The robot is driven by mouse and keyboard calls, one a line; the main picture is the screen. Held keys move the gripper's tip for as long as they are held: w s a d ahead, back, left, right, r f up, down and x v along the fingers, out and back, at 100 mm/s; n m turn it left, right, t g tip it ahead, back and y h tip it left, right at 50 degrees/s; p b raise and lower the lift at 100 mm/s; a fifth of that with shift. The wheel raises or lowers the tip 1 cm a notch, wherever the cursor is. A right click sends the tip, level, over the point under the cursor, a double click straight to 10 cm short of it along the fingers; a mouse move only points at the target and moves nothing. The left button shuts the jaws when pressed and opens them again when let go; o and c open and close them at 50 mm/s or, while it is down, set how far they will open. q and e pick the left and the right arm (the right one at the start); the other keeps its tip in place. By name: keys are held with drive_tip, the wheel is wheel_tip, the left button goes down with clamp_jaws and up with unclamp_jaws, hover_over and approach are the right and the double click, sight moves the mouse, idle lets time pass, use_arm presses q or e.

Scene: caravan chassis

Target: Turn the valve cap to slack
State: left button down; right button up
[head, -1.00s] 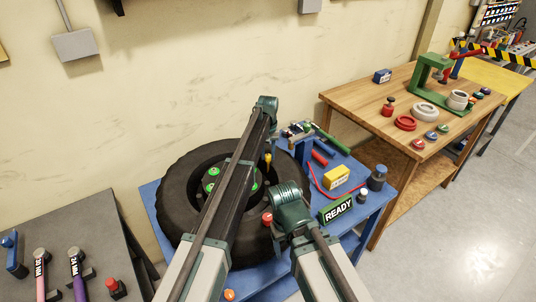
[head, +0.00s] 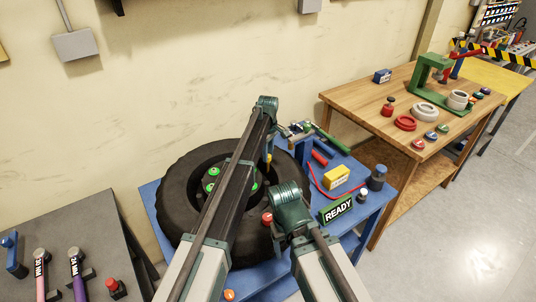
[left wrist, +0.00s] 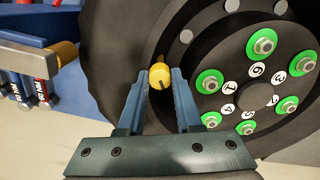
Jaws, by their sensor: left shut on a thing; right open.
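The valve cap (left wrist: 160,76) is a small yellow knob with a dark mark, beside the wheel's dark rim in the left wrist view. The black-tyred wheel (head: 178,190) lies on a blue bench, largely covered by my left arm in the head view. My left gripper (left wrist: 160,80) is shut on the cap, with one finger on each side. In the head view a bit of yellow shows near my left gripper (head: 268,155). My right gripper (head: 276,236) points down over the wheel's right side, open and partly hidden by its own arm.
The wheel hub has several green-ringed nuts (left wrist: 264,42) and numbered discs. On the blue bench (head: 365,208) stand a READY sign (head: 337,210), a yellow box (head: 336,177) and a red cable. A wooden table (head: 352,97) is at the right; a grey table (head: 82,222) with torque wrenches is at the left.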

use_arm(q)
drive_tip(key=n, duration=0.4)
drive_tip(key=shift+n, duration=0.3)
drive_tip(key=n, duration=0.4)
drive_tip(key=shift+n, duration=0.6)
drive_tip(key=c, duration=0.6)
unclamp_jaws()
wheel_tip(320, 180, up, 14)
drive_tip(key=p, duration=1.3)
drive_tip(key=shift+f+p, duration=0.1)
drive_tip(key=shift+p, duration=0.3)
